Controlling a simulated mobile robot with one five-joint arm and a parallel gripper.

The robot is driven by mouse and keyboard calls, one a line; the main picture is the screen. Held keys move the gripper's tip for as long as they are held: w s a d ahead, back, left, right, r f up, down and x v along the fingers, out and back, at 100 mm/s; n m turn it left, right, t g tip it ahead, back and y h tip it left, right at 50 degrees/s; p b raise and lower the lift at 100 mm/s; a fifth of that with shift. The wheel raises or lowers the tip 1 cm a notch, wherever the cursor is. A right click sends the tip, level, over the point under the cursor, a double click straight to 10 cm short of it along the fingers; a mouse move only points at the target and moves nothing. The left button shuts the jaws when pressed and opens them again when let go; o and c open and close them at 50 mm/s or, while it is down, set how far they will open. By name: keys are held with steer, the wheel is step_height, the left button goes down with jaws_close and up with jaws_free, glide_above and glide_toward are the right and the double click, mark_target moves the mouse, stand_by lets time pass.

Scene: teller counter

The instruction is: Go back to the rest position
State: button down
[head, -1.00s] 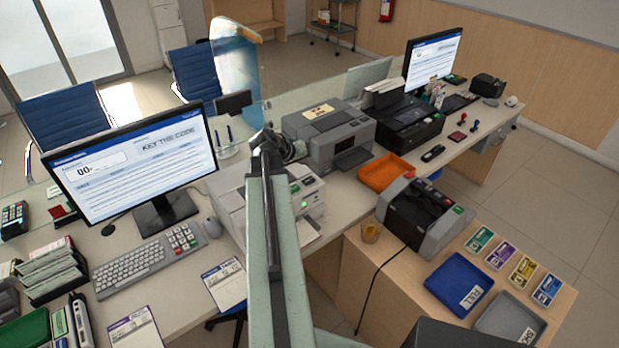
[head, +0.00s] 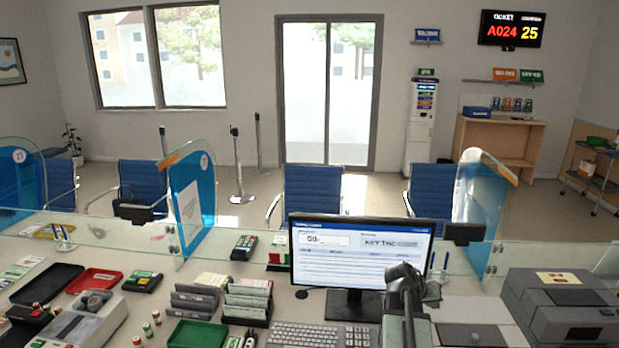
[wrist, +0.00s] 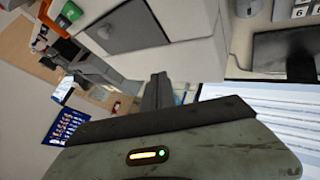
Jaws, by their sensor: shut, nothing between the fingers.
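My gripper (wrist: 158,90) shows in the wrist view as dark fingers pressed together, with nothing between them. In the head view my arm rises at the lower right of centre, in front of the monitor (head: 362,262) and beside its right edge. The fingers are too small there to make out. The monitor also shows at the right of the wrist view (wrist: 270,98). A grey machine (wrist: 125,28) is at the upper left of that view.
The keyboard (head: 300,335) lies below the monitor. A grey printer (head: 560,308) stands to the right. File racks (head: 245,303), a green tray (head: 197,334) and a black tray (head: 48,284) fill the left counter. Glass screens (head: 192,205) stand along its far edge.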

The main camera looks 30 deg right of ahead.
steer(key=w+a+f+n+t+y, duration=0.15)
steer(key=w+a, duration=0.35)
steer(key=a, duration=0.6)
steer(key=w+a+f+n+y+b, duration=0.15)
steer(key=w+a, duration=0.35)
steer(key=a, duration=0.7)
steer(key=w+a+f+n+t+y+p, duration=0.1)
steer(key=w+a+f+n, duration=0.3)
steer(key=a, duration=0.7)
steer(key=s+a+f+n+g+y, duration=0.1)
steer(key=s+a, duration=0.5)
steer(key=a, duration=1.2)
steer(key=n+g+y, duration=0.1)
steer(key=g+y, duration=0.1)
steer(key=y, duration=0.1)
steer(key=shift+a+y+b, duration=0.15)
steer(key=shift+y+b, duration=0.2)
steer(key=shift+y, duration=0.05)
